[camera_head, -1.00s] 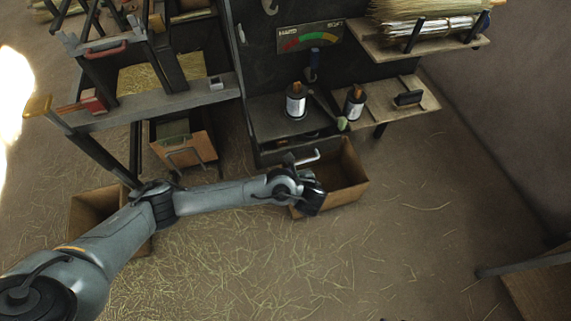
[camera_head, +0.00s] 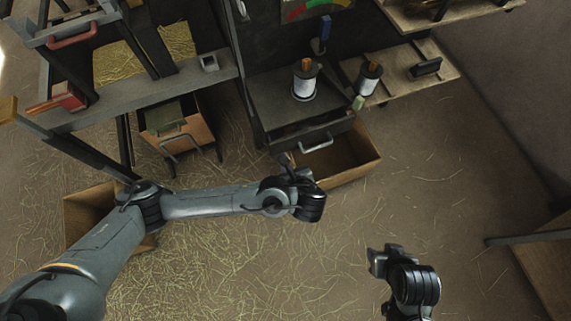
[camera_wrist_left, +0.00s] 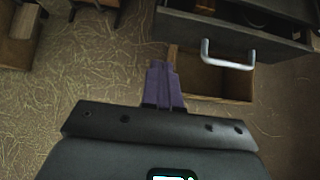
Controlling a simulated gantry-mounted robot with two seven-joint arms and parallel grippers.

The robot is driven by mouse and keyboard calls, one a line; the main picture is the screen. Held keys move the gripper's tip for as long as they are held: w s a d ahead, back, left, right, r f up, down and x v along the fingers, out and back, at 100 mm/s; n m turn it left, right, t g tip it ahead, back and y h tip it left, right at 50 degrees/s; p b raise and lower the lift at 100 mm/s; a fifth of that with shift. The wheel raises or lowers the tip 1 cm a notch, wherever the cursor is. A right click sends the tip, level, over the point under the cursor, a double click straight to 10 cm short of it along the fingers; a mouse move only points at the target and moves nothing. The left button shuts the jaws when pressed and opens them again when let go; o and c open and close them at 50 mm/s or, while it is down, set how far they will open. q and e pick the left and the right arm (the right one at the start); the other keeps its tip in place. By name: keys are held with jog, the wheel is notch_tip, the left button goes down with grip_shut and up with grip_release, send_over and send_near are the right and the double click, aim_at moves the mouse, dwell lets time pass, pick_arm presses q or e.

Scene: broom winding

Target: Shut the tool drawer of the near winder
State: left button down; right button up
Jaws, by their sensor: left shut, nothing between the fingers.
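A dark drawer (camera_head: 332,132) with a pale bar handle (camera_head: 316,144) sits under the grey bench. It stands pulled out a little, and dark items show inside it in the left wrist view. Its handle (camera_wrist_left: 228,58) shows there too, to the right of my fingers. My left gripper (camera_head: 286,161) is below and left of the handle, apart from it. In the left wrist view its purple fingers (camera_wrist_left: 161,72) are shut and empty. My right gripper (camera_head: 376,256) is low at the right, away from the drawer; its finger state is unclear.
An open wooden box (camera_head: 352,163) lies on the floor under the drawer. Two spools, one (camera_head: 304,80) and another (camera_head: 368,78), stand above. A wooden drawer-like box (camera_head: 196,128) with a handle is at left. The straw-strewn floor at right is largely clear.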

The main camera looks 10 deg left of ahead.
aim_at(274, 146)
pick_arm(q)
jog(key=w+a+f+b, duration=0.1)
jog(key=w, duration=0.1)
jog(key=w+a+f+b, duration=0.1)
jog(key=w+a, duration=0.1)
jog(key=w+a+f+b, duration=0.1)
jog(key=w+a, duration=0.1)
jog(key=w, duration=0.1)
jog(key=shift+f+b, duration=0.3)
pick_arm(e)
jog(key=x, duration=0.4)
jog(key=shift+a, duration=0.35)
jog(key=shift+s, duration=0.1)
